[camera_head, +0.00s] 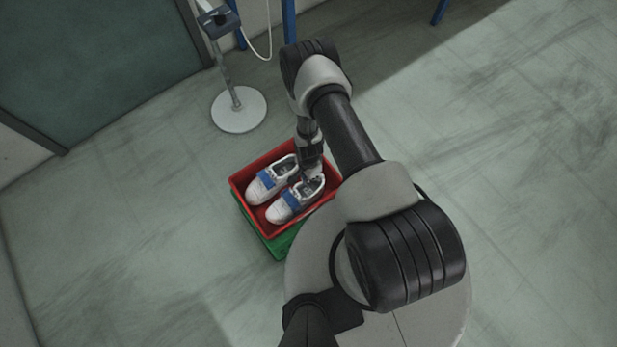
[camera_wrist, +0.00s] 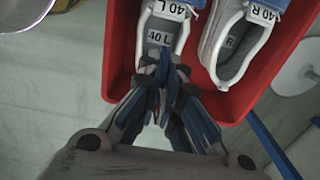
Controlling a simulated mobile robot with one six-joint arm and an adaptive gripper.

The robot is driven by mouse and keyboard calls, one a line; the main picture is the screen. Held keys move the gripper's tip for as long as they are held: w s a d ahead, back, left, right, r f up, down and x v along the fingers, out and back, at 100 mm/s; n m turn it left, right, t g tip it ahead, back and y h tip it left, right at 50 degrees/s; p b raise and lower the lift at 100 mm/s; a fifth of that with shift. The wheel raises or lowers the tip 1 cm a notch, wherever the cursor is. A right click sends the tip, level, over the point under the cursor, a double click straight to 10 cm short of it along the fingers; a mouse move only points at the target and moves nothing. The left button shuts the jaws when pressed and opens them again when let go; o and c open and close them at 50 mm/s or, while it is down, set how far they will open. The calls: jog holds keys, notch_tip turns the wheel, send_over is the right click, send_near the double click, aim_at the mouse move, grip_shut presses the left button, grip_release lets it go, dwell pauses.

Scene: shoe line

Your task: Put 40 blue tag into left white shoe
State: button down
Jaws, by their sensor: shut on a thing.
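The left white shoe (camera_wrist: 149,48) has 40 L printed on its tongue and insole. In the head view it is the nearer shoe (camera_head: 283,212), beside the right white shoe (camera_head: 262,187). The right shoe, marked 40 R, also shows in the wrist view (camera_wrist: 212,45). My gripper (camera_wrist: 166,72) is shut at the heel opening of the left shoe. A thin blue piece, taken as the blue tag (camera_wrist: 165,60), shows at its fingertips; the fingers mostly hide it, and its number cannot be read. My gripper also shows over that heel in the head view (camera_head: 313,177).
Both shoes lie in a red crate (camera_head: 236,186) stacked on a green crate (camera_head: 279,246). The crate's red wall (camera_wrist: 119,60) stands close beside my fingers. A stand with a round white base (camera_head: 239,110) is behind the crate. The floor to the left is clear.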

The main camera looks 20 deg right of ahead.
jog(key=b, duration=0.4)
send_over(309, 192)
notch_tip(309, 192, down, 12)
jog(key=shift+a+r, duration=0.1)
jog(key=shift+r, duration=0.15)
jog(key=shift+f, duration=0.1)
jog(key=shift+f+b, duration=0.55)
jog(key=c, duration=1.8)
grip_release()
